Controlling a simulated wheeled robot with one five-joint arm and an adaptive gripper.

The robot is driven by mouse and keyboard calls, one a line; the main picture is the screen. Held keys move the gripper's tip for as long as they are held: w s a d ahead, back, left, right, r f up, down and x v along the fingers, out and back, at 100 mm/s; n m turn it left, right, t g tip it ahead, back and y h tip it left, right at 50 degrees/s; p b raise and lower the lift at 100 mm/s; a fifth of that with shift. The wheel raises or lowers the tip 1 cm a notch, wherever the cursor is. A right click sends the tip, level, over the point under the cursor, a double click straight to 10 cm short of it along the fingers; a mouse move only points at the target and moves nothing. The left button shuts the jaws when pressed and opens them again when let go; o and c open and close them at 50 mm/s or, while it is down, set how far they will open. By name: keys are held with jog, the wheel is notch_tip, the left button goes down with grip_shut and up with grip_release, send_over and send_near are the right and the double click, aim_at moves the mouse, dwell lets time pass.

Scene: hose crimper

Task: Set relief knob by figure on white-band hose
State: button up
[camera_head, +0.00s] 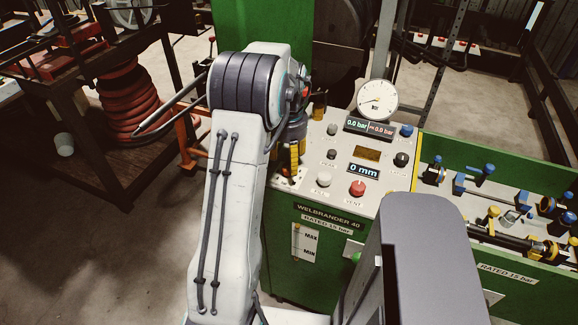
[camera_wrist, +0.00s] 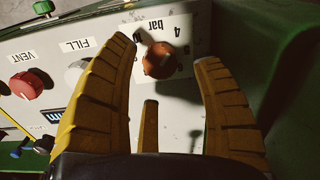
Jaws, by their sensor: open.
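The relief knob is most likely the orange-brown round knob (camera_wrist: 160,61) in the wrist view, beside an upside-down "4 bar" mark. Part of another mark shows at its right; its pointer setting is not clear. My gripper (camera_wrist: 167,54) is open, with its yellow ribbed fingers on both sides of this knob; I cannot tell whether they touch it. In the head view my gripper (camera_head: 292,166) hangs over the left part of the panel and hides the knob. A dark hose (camera_head: 500,238) with yellow fittings lies in the right-hand bay; no white band or figure is readable on it.
The panel (camera_head: 325,205) carries a red VENT knob (camera_head: 357,188), a FILL knob (camera_head: 323,179), several other knobs and a pressure gauge (camera_head: 377,99). Its displays read 0.0 bar and 0 mm. Clamps with blue and yellow handles (camera_head: 480,169) stand right.

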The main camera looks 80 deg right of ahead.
jog(key=shift+f, duration=1.6)
jog(key=shift+c, duration=0.2)
